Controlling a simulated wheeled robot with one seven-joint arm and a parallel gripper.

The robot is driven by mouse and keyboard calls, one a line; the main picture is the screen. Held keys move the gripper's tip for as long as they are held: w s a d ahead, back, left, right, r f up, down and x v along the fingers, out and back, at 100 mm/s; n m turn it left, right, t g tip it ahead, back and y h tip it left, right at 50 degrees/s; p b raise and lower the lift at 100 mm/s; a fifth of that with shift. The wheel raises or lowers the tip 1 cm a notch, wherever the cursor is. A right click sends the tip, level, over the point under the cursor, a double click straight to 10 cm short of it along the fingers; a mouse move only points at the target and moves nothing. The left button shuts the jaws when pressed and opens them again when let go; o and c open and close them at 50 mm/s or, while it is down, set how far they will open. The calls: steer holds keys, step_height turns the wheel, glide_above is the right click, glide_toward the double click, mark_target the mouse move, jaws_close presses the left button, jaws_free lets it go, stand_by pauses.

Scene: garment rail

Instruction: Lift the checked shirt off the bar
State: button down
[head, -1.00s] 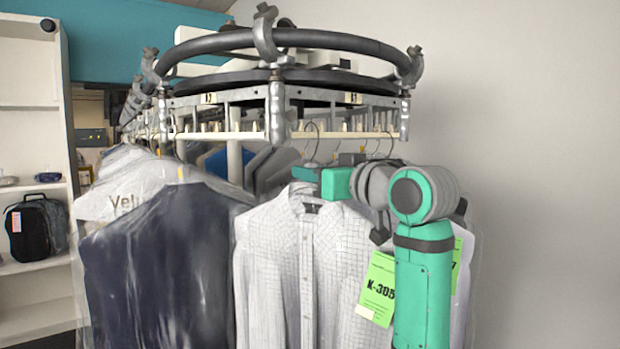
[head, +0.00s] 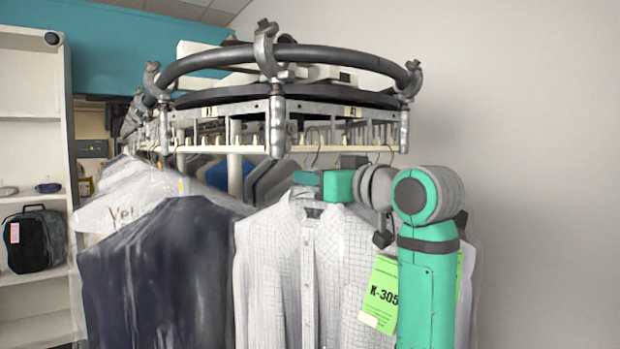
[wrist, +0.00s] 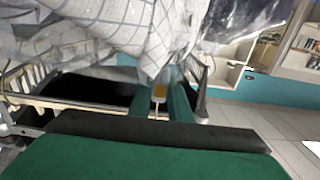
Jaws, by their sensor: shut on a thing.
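The white shirt with thin dark checks (head: 270,260) hangs upright on a hanger at the front of the rail in the head view. My gripper (head: 305,178) is at the hanger just above its collar, shut on the hanger. In the wrist view, my green fingers (wrist: 162,100) close around a small yellowish piece below the checked cloth (wrist: 120,25). A thin hook (head: 314,140) rises above my gripper to the pale bar (head: 330,148). I cannot tell whether the hook still touches the bar.
A dark garment in clear plastic (head: 165,270) hangs close on the left. A green K-305 tag (head: 381,292) hangs at the shirt's right. The rail's metal ring (head: 340,55) with clamps stands above. Shelves (head: 25,130) are far left. The right side beside the wall is free.

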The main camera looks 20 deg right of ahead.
steer(key=shift+v, duration=3.3)
steer(key=shift+s, duration=0.1)
steer(key=v, duration=1.1)
steer(key=shift+s+d, duration=0.2)
steer(key=shift+s, duration=0.15)
